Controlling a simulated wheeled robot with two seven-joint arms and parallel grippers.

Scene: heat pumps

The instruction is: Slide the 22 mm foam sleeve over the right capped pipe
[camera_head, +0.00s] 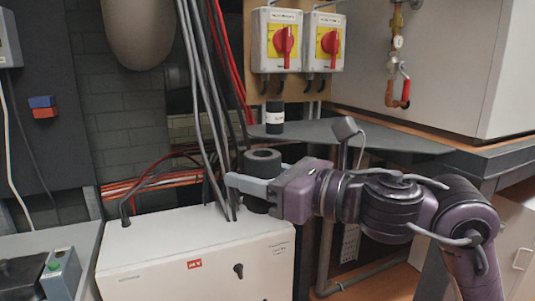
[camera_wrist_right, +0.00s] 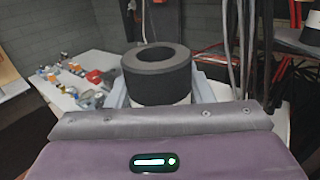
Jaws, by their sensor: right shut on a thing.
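A black foam sleeve (camera_head: 263,159) with an open round hole at its top is held upright in my right gripper (camera_head: 252,186), above the back of the white control box. In the right wrist view the sleeve (camera_wrist_right: 157,76) stands between the two grey fingers, with a pale band low on it. A second dark cylinder (camera_head: 274,110) with a white label stands on the grey shelf behind. I cannot pick out the right capped pipe with certainty in either view. No pipe shows inside the held sleeve's hole. My left gripper is out of view.
The white control box (camera_head: 195,262) lies below my right gripper. Grey pipes and cables (camera_head: 197,100) run down close left of the sleeve. The grey shelf (camera_head: 350,136) is behind. Small coloured parts (camera_wrist_right: 75,76) lie on a white surface in the wrist view.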

